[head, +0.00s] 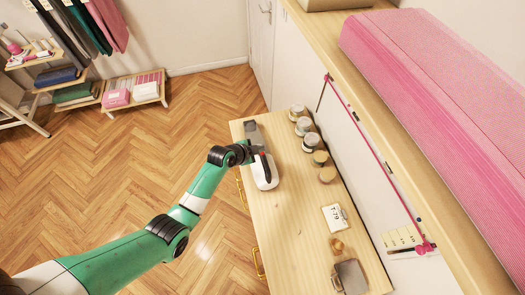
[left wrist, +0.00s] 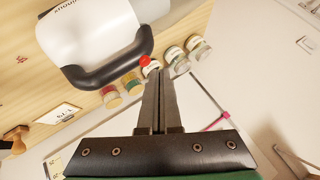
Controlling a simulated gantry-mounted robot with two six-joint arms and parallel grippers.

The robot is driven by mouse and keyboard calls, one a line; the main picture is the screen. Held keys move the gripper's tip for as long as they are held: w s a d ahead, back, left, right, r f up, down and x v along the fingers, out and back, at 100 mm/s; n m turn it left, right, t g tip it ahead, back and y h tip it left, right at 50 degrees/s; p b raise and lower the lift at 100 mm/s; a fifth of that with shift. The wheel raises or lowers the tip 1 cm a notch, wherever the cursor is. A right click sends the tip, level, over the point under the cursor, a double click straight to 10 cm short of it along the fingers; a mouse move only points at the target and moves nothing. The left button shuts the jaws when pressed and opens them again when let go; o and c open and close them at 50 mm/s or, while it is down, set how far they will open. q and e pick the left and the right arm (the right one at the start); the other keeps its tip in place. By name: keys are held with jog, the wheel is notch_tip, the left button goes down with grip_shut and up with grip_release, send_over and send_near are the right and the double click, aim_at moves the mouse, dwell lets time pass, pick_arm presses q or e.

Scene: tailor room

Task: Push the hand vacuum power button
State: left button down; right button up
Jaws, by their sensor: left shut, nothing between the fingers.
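The hand vacuum (head: 264,175) lies on the wooden cabinet top, with a white body, black handle and grey nozzle pointing away. In the left wrist view the vacuum's white body (left wrist: 92,32) is at upper left, with its black handle (left wrist: 108,70) below. A red button (left wrist: 145,60) shows at the handle's end. My left gripper (left wrist: 158,74) is shut and empty, its fingertips very close to the red button; I cannot tell whether they touch it. In the head view the left gripper (head: 255,152) is over the vacuum, partly hidden by the wrist. My right gripper is not in view.
Several small jars (head: 303,126) stand in a row right of the vacuum. A tag marked T79 (head: 335,217), a small wooden knob (head: 337,245) and a dark block (head: 350,277) lie nearer. A ledge with a pink fabric roll (head: 430,90) borders the right.

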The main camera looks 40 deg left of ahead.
pick_arm(q)
notch_tip(320, 180, up, 6)
jog(key=p, duration=0.5)
dwell(0.6)
